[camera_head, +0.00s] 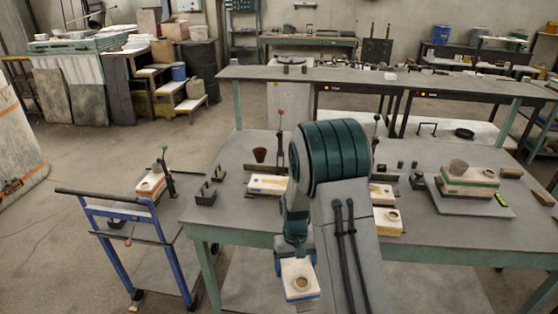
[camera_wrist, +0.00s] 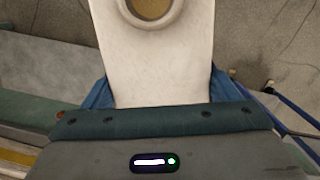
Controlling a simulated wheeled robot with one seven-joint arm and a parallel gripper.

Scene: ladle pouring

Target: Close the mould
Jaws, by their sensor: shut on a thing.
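My gripper (camera_head: 296,258) is shut on a white mould block (camera_head: 299,278) with a round opening in its top and a blue band near its base. It is held in the air off the front edge of the table. In the wrist view the same white block (camera_wrist: 155,60) fills the middle, with its round opening cut by the top edge. Other mould blocks stand on the table: a white one (camera_head: 268,184) left of my arm, and a yellow-banded one (camera_head: 388,221) with a round opening to its right. My arm partly hides the table's middle.
A blue-framed cart (camera_head: 118,207) stands left of the table (camera_head: 230,215), with a red-banded mould block (camera_head: 150,186) and an upright lever on it. A stacked mould (camera_head: 468,182) with a grey cup sits on a board at right. Small dark parts (camera_head: 204,194) lie near the table's left edge.

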